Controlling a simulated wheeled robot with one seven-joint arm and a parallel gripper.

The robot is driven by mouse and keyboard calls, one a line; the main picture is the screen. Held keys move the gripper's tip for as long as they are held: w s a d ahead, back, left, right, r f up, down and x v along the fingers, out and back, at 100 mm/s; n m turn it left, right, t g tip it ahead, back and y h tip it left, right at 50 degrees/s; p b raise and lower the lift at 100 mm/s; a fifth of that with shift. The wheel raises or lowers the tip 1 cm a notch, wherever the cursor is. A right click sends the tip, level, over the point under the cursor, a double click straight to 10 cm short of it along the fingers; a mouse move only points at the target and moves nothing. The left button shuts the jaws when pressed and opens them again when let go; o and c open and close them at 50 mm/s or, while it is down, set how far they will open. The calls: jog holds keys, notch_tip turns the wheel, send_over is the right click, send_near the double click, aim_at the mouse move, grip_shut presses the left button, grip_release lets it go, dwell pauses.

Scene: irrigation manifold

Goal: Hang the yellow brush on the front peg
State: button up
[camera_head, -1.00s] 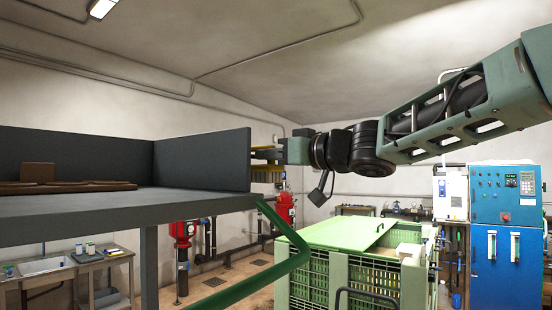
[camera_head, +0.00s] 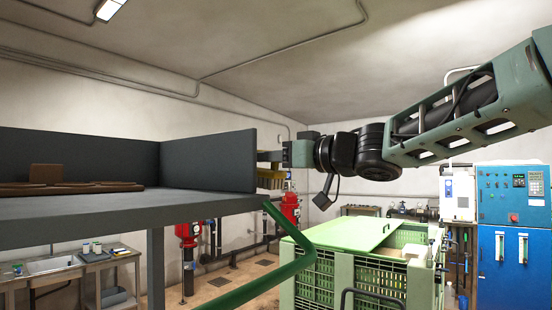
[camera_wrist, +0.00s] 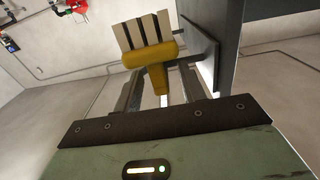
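The yellow brush (camera_wrist: 150,54) is in the wrist view just beyond my fingers, its pale and dark bristles pointing away. Its short handle lies between my two fingers, with gaps visible on both sides. My gripper (camera_wrist: 160,72) looks open around the handle. In the head view my gripper (camera_head: 270,156) is beside the outer end of the grey shelf panel (camera_head: 207,162). I cannot make out the front peg in either view.
A grey shelf (camera_head: 100,203) with brown flat pieces on it fills the left. A green bar (camera_head: 275,280) crosses below my gripper. A green crate (camera_head: 335,275) stands below my arm. Red valves (camera_head: 290,207) and a blue cabinet (camera_head: 510,205) are farther back.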

jog(key=b+v, duration=0.4)
jog(key=v, duration=1.3)
jog(key=shift+s+d, duration=0.2)
jog(key=a+f+m+h+b, duration=0.3)
jog(key=f+m+h+b, duration=0.4)
jog(key=f, duration=2.1)
jog(key=s+d+f+n+g+h+b, duration=0.1)
jog(key=s+f+g, duration=0.4)
jog(key=s+f, duration=0.7)
jog(key=s+d+f+n+g+h+b, duration=0.1)
jog(key=s+f+g+h, duration=0.4)
jog(key=s+f, duration=0.8)
jog(key=shift+d+n+g+h+b, duration=0.35)
jog(key=shift+n+g+b, duration=0.15)
jog(key=shift+n, duration=0.7)
